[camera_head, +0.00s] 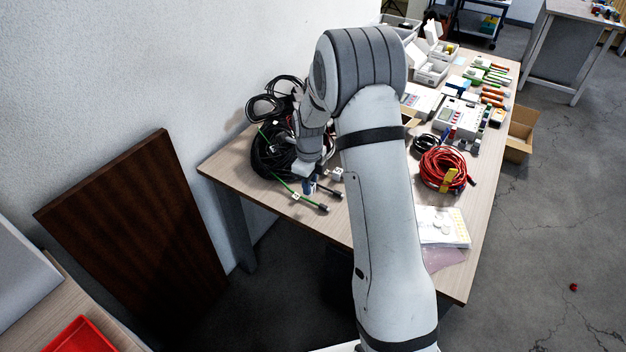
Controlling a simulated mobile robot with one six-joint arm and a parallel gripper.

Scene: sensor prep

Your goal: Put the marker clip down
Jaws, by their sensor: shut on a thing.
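My gripper (309,184) is over the left end of the wooden table (228,168), close above the front of a pile of black cables (270,160). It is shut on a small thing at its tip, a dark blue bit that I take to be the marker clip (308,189). The clip is tiny in this view and partly hidden by my gripper. I cannot tell whether it touches the table or the cables. Cable ends with white tags (296,196) lie around and beside my gripper, and a green cable (283,184) runs past its left side.
A red cable coil (442,168) with a yellow tag lies right of my arm. Boxes and tools crowd the table's far end. A wall (130,80) and a dark brown panel (135,235) stand at left.

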